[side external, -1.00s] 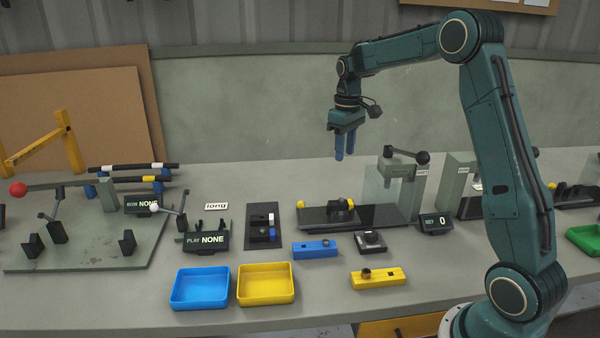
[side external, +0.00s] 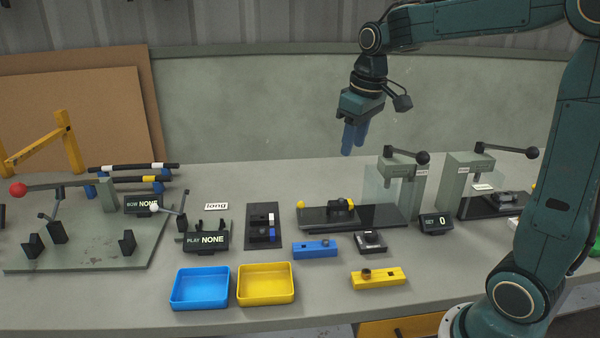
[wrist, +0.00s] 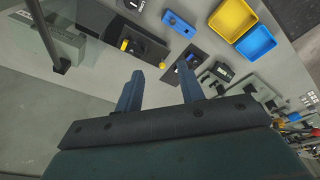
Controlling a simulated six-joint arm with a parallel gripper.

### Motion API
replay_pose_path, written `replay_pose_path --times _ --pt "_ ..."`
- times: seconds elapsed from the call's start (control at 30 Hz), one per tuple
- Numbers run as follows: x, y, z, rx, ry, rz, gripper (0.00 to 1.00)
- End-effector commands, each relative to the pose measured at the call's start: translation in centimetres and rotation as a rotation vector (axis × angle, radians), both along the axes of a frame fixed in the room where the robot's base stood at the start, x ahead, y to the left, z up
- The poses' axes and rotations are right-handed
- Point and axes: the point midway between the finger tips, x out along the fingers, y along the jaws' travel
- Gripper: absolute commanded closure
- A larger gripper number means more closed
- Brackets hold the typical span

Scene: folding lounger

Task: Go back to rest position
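My gripper (side external: 354,138) is in the air above the back of the bench in the side external view, with its blue fingers pointing down and slightly left. It holds nothing. In the wrist view its two fingers (wrist: 158,92) stand apart with a clear gap between them, and bench items show beyond. My dark green arm reaches in from the right of the side external view.
Below are the black fixture (side external: 375,216), two lever presses (side external: 405,180) (side external: 462,185), a blue tray (side external: 200,305) and a yellow tray (side external: 265,301). A blue block (side external: 316,250) and yellow block (side external: 385,279) lie in front. The air around my gripper is clear.

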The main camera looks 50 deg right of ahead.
Motion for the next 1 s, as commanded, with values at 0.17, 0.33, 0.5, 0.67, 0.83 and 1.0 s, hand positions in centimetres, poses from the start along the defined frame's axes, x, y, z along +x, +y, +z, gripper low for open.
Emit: replay_pose_path --times 0.17,0.33,0.5,0.67,0.83,1.0 --pt "-3.4 2.8 1.1 -0.004 -0.060 0.006 0.62" --pt "-6.6 5.0 1.3 -0.001 -0.113 0.007 0.62" --pt "-9.8 6.8 1.1 0.006 -0.167 0.009 0.62" --pt "-12.7 8.2 0.4 0.018 -0.217 0.011 0.62" --pt "-15.5 9.3 -0.7 0.033 -0.265 0.014 0.62" --pt "-17.2 9.9 -1.7 0.046 -0.296 0.014 0.62"
